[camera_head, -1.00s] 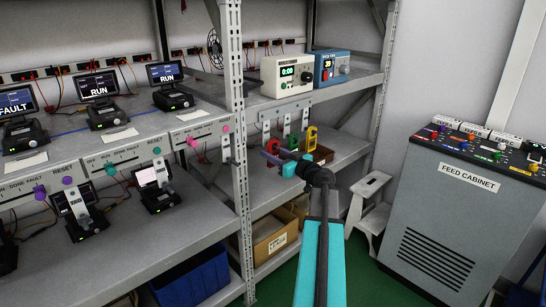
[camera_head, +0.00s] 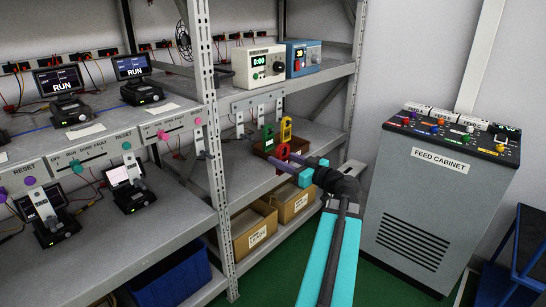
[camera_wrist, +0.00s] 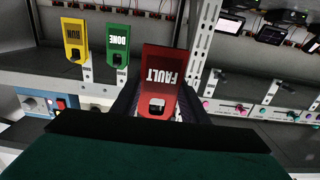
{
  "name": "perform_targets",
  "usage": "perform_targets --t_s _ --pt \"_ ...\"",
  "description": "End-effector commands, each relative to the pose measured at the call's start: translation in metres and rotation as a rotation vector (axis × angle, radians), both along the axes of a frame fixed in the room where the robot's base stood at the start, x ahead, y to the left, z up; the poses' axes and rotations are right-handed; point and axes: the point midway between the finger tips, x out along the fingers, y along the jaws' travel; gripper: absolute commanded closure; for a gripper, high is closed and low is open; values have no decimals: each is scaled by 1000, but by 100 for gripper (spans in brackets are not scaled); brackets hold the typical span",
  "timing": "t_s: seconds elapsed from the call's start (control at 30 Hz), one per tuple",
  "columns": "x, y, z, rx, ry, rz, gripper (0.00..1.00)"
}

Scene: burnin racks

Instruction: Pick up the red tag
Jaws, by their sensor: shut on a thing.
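The red tag (camera_head: 283,152), marked FAULT, is held between the fingers of my gripper (camera_head: 282,161), in front of the rack's shelf. In the wrist view the red tag (camera_wrist: 162,70) stands large in the middle, with a dark opening near its lower end and a dark finger on either side. The fingers hide part of it in the head view. The green tag (camera_head: 267,138), marked DONE, and the yellow tag (camera_head: 286,129), marked RUN, hang from hooks behind it, apart from my gripper.
Two cardboard boxes (camera_head: 251,233) stand on the low shelf below. A metal post (camera_head: 212,130) rises left of my gripper. The feed cabinet (camera_head: 424,210) stands at the right. Instruments (camera_head: 259,66) sit on the shelf above. Green floor lies between rack and cabinet.

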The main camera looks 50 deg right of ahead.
Motion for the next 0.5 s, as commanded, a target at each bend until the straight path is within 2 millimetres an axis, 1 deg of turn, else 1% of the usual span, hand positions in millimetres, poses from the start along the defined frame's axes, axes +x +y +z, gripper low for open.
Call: perform_targets --t_s 0.1,0.2,0.5 --pt "-8 1 0 0 0 -1 81" --pt "-10 1 0 0 0 -1 81" --pt "-11 1 0 0 0 0 81"
